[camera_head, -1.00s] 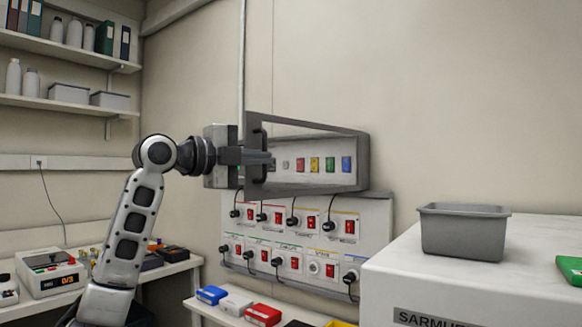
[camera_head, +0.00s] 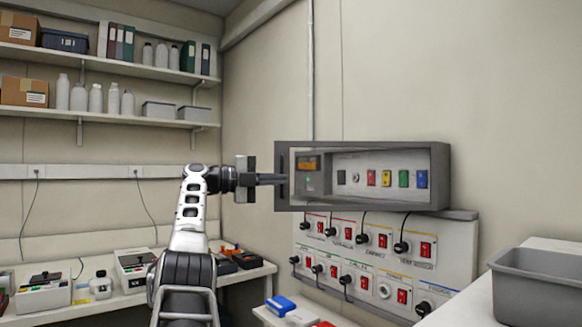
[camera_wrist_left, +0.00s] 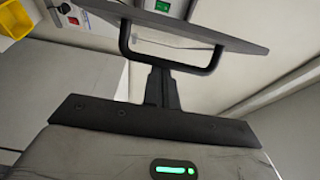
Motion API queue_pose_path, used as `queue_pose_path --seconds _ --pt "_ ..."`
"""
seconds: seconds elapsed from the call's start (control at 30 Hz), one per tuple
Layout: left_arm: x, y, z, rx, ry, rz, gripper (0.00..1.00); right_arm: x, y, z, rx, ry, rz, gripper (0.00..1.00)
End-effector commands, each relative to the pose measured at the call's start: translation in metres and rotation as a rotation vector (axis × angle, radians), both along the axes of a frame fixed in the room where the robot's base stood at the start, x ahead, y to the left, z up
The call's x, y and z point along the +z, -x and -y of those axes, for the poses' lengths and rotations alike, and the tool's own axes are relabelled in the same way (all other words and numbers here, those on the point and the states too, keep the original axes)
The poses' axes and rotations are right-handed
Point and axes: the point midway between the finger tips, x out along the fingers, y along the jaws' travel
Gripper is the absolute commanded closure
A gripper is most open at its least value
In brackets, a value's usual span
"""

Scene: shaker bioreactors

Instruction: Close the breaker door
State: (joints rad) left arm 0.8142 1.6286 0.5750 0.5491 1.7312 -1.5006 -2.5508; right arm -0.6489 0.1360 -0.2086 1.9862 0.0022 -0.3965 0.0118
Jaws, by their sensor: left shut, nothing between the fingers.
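The breaker box on the wall has a row of coloured switches (camera_head: 387,178) behind a grey-framed door (camera_head: 438,160). The door appears to stand partly open; I cannot tell its exact angle. A dark U-shaped handle (camera_head: 283,163) is at its left edge. My left gripper (camera_head: 282,179) reaches in from the left, shut and empty, with its tips at the handle. In the left wrist view the fingers (camera_wrist_left: 161,85) are together at the handle (camera_wrist_left: 170,69), below the door slab (camera_wrist_left: 190,22); whether they touch it is unclear. My right gripper is not in view.
A panel of plugs and red switches (camera_head: 385,262) is mounted below the breaker box. A grey bin (camera_head: 540,285) stands on the white surface at right. A bench with instruments (camera_head: 245,275) and shelves (camera_head: 100,65) are at left.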

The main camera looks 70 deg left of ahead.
Motion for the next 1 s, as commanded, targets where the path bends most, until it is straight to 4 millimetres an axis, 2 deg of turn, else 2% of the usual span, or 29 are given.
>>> queue_pose_path --seconds 0.03,0.3,0.8,1.0 --pt "0.004 0.002 -0.006 0.010 0.004 -0.002 1.00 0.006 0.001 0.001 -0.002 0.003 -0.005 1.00" --pt "0.002 0.008 -0.021 0.039 0.001 0.011 1.00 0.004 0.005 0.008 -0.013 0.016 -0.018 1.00" --pt "0.000 0.009 -0.023 0.043 0.001 0.013 1.00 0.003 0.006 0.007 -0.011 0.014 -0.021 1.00" --pt "0.000 0.004 -0.018 0.027 0.000 0.016 1.00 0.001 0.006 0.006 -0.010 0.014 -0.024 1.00"
